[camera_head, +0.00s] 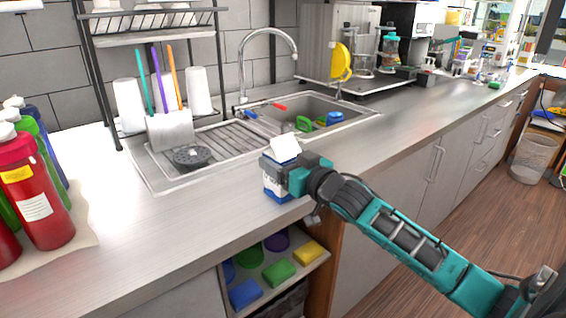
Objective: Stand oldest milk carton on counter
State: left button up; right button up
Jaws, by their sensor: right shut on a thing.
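A small milk carton (277,189) with a white gabled top and a blue and white body is at the counter's front edge, just in front of the sink. It looks upright. My right gripper (283,172) is shut on the carton, reaching it from the right, and covers part of its side. The carton's base is at or very near the counter (200,222); I cannot tell whether it bears its full weight there. My left gripper is not in view.
A sink (345,112) with a drainer and dish rack lies behind the carton. Red and green bottles (42,200) stand at the left. An open shelf (305,272) with coloured sponges is below the front edge. The counter left of the carton is clear.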

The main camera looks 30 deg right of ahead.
dwell(0.3)
jog(key=o, duration=1.5)
jog(key=shift+f, duration=0.1)
jog(key=shift+c, duration=0.2)
jog(key=shift+r, duration=0.2)
jog(key=shift+s+f, duration=0.15)
jog(key=shift+s, duration=0.1)
jog(key=s, duration=1.2)
notch_tip(320, 180, down, 11)
jog(key=s+a+g, duration=0.2)
jog(key=s+a+f+n+g, duration=0.1)
jog(key=s+a+f+g, duration=0.1)
jog(key=s+a+f, duration=0.2)
jog(key=s+a+f+g+y, duration=0.1)
jog(key=s+a+f+g, duration=0.2)
jog(key=a+f, duration=0.8)
notch_tip(320, 180, down, 3)
jog(key=s, duration=0.2)
jog(key=shift+s+a+f+n, duration=0.2)
jog(key=shift+s+a+n, duration=0.1)
jog(key=shift+n, duration=0.1)
